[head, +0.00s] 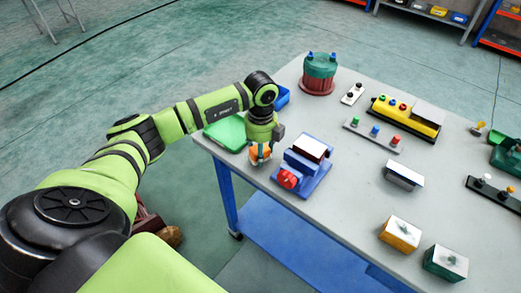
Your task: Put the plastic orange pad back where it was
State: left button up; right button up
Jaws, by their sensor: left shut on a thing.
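The orange pad (257,154) is a small orange piece near the table's left edge in the head view. My left gripper (261,157) points down and is shut on it, so its fingers cover part of the pad. Whether the pad touches the table cannot be told. Just right of the gripper stands a blue block-like fixture (310,168) with a dark and white top and a red knob (288,178). My right gripper is not in view.
A green tray (227,132) and a blue bin (281,97) lie left of and behind the gripper. A green and red motor (319,73), a yellow button box (407,116), an orange block (400,233) and a green block (445,262) stand on the grey table (340,215). Its front middle is clear.

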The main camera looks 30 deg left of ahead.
pick_arm(q)
jog(key=shift+f, duration=0.65)
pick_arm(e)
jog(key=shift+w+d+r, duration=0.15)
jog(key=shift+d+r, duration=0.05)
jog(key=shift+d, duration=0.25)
pick_arm(q)
jog(key=shift+f, duration=0.25)
jog(key=o, duration=1.1)
jog(key=shift+r, duration=0.1)
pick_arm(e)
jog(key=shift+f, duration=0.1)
